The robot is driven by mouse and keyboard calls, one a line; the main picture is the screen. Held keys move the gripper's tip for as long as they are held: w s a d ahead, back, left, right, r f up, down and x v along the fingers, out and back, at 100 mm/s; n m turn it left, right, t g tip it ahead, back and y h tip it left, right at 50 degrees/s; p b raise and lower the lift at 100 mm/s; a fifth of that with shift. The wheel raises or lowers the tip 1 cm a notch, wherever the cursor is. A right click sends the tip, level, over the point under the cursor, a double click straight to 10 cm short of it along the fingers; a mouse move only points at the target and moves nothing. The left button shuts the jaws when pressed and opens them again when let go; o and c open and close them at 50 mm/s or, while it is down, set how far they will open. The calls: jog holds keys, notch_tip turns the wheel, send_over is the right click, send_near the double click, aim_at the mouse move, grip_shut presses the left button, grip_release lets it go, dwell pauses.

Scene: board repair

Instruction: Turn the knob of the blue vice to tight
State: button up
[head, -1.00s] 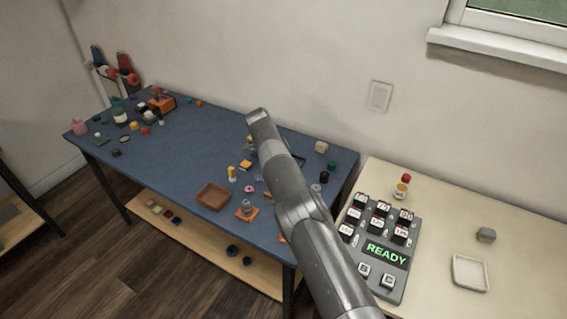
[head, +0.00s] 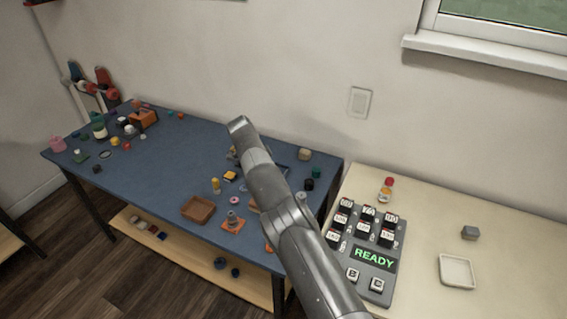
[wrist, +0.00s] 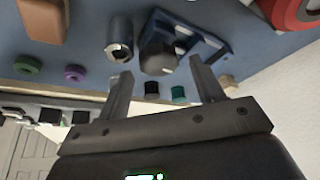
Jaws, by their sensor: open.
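In the wrist view, the blue vice (wrist: 213,43) lies on the blue workbench, just beyond my fingers. A dark round knob (wrist: 158,60) with a pale, shiny end is at its near side and faces me. My gripper (wrist: 165,84) is open and empty; the knob shows between and slightly beyond the fingertips, with no clear contact. The knob's setting cannot be read. In the head view, my arm covers most of the vice's area; only a blue edge (head: 281,171) that seems to be the vice shows beside it. My fingers are hidden there.
A grey metal cylinder (wrist: 118,48) stands close to the left finger in the wrist view. Black and green small pieces (wrist: 178,94) lie near the fingertips. In the head view, a brown tray (head: 198,209) and an orange-based piece (head: 233,222) lie on the bench (head: 165,170).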

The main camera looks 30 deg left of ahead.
notch_tip(320, 180, up, 3)
jog(key=shift+d+r, duration=0.2)
jog(key=w+d+r, duration=0.2)
jog(key=d+r, duration=0.4)
jog(key=d, duration=0.5)
jog(key=shift+r, duration=0.3)
jog(key=s+a+f+n+y, duration=0.1)
jog(key=s+a+n+y, duration=0.25)
jog(key=n, duration=0.55)
jog(key=s+a+n+y, duration=0.2)
jog(key=a+n+y, duration=0.15)
jog(key=n, duration=0.55)
jog(key=shift+h, duration=0.4)
jog(key=x, duration=1.1)
jog(key=shift+w+a+r, duration=0.15)
jog(key=shift+w+a, duration=0.2)
jog(key=shift+c, duration=0.5)
